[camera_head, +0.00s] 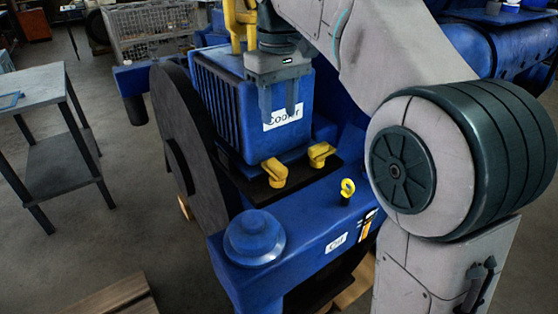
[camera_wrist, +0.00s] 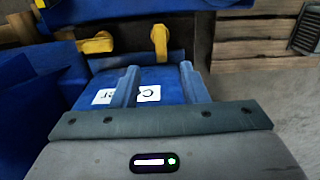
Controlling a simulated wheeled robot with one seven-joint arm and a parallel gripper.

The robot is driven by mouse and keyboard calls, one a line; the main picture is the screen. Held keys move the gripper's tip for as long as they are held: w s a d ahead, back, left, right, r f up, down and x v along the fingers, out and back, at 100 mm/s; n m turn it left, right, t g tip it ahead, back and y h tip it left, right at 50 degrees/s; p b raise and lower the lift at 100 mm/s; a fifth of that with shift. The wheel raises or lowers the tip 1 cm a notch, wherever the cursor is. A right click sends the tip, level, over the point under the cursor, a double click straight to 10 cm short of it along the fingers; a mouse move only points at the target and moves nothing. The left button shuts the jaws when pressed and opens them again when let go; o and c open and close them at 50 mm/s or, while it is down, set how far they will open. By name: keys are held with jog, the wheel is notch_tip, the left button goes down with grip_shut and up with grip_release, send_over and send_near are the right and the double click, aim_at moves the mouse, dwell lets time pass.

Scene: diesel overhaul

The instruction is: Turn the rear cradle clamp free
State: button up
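Two yellow cradle clamps sit at the foot of the blue cooler block (camera_head: 232,115). One clamp (camera_head: 274,172) is at the left in the head view and shows at the right in the wrist view (camera_wrist: 160,42). The other clamp (camera_head: 320,154) shows at the left in the wrist view (camera_wrist: 95,43). Their handles point in different directions. I cannot tell which is the rear one. My gripper (camera_head: 279,107) points down by the cooler's labelled side, above both clamps and apart from them. Its two fingers, also in the wrist view (camera_wrist: 158,82), are spread with nothing held between them.
A large black wheel (camera_head: 190,160) stands left of the cooler. A blue ledge with a round cap (camera_head: 254,238) and a small yellow ring handle (camera_head: 347,189) lies in front. A yellow fitting (camera_head: 240,20) rises behind my gripper. A grey side table (camera_head: 50,135) stands far left.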

aim_at(279, 165)
notch_tip(279, 165, down, 13)
jog(key=shift+r+b, duration=0.2)
jog(key=shift+b, duration=1)
grip_shut()
